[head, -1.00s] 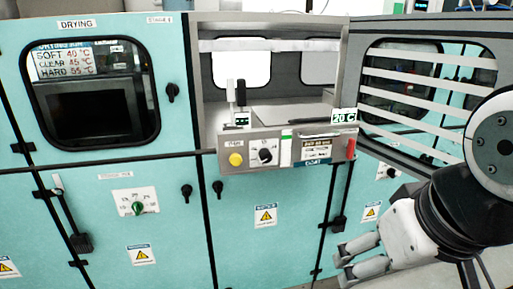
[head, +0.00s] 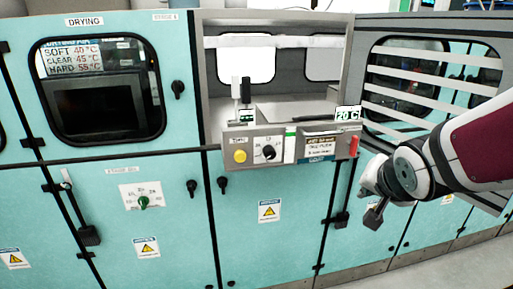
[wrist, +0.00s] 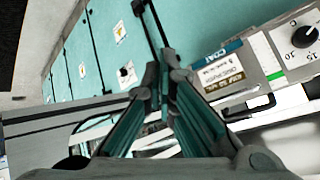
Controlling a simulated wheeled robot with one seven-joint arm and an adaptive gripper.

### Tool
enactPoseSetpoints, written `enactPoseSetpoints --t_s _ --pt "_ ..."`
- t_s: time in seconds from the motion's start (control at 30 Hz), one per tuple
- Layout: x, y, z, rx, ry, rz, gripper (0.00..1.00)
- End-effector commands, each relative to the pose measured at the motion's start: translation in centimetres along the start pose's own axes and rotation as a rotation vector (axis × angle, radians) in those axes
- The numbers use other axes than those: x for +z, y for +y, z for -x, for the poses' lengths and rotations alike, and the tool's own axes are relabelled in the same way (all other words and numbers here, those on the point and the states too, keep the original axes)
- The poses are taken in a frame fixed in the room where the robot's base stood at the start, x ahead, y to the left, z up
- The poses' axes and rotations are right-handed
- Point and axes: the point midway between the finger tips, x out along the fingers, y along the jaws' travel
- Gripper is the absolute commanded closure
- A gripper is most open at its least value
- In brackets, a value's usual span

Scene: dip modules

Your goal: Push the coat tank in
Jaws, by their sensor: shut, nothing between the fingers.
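The coat tank (head: 288,158) shows in the head view as a metal unit in the open bay, its front panel standing out from the teal cabinet. The panel has a yellow button, a black knob, labels and a red piece at its right end. In the wrist view, the tank's front panel (wrist: 235,75) with its COAT label and knob lies to the right. My gripper (head: 373,215) is below and right of the panel in the head view, apart from it, and partly hidden by my wrist. In the wrist view my gripper (wrist: 163,75) is shut and empty.
A slatted window door (head: 425,85) stands to the right of the bay, behind my arm. The drying window (head: 100,90) is at the left. Teal lower doors (head: 265,240) with handles and warning labels lie below the tank. Grey floor (head: 430,270) shows at the lower right.

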Motion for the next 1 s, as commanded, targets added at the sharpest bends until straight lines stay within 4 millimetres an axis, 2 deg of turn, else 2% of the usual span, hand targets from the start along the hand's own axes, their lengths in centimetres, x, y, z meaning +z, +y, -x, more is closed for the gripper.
enactPoseSetpoints --t_s 0.03,0.2,0.33,0.5,0.77,1.0 --pt "-0.5 0.1 -1.6 -0.027 0.013 -0.075 1.0" --pt "-1.8 -1.0 -5.8 -0.203 0.041 -0.368 1.0" --pt "-2.2 -1.9 -7.6 -0.357 0.014 -0.599 1.0" --pt "-2.5 -2.7 -8.2 -0.508 -0.038 -0.817 1.0" --pt "-2.9 -3.6 -9.0 -0.571 -0.064 -0.9 1.0" --pt "-3.5 -5.6 -12.6 -0.571 -0.065 -0.898 1.0"
